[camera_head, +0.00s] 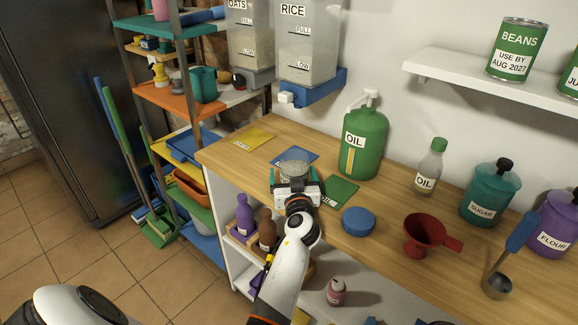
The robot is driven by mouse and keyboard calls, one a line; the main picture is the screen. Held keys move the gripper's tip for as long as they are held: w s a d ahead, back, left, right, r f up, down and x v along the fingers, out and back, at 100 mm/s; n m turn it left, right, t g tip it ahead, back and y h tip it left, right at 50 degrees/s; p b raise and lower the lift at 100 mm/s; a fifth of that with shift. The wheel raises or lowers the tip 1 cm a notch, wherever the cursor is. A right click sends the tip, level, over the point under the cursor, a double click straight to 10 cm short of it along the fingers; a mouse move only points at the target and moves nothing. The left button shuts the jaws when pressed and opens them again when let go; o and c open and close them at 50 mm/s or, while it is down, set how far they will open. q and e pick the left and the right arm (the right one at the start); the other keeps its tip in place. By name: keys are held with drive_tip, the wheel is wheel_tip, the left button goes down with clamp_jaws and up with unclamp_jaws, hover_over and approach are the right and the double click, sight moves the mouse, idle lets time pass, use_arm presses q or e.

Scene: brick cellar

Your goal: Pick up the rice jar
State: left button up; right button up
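A small clear glass jar (295,168) is at the front of the wooden counter, by a blue mat with a label (301,154). I take it for the rice jar, though no label on it can be read. My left gripper (296,178) is at the jar, with one finger on each side of it. Whether the fingers touch the glass cannot be made out. The gripper body hides the jar's lower part, and I cannot tell whether it rests on the counter. My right gripper is not in view.
A rice dispenser (309,45) hangs on the wall behind. Bottles stand on the shelf below.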

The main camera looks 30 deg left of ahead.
use_arm(q)
drive_tip(key=shift+w+d, duration=0.1)
drive_tip(key=shift+d, duration=0.05)
drive_tip(key=shift+d+r, duration=0.15)
drive_tip(key=shift+d, duration=0.05)
drive_tip(key=shift+s+r, duration=0.15)
drive_tip(key=shift+s, duration=0.1)
drive_tip(key=shift+c, duration=1.2)
drive_tip(key=c, duration=1)
drive_tip(key=shift+o, duration=0.2)
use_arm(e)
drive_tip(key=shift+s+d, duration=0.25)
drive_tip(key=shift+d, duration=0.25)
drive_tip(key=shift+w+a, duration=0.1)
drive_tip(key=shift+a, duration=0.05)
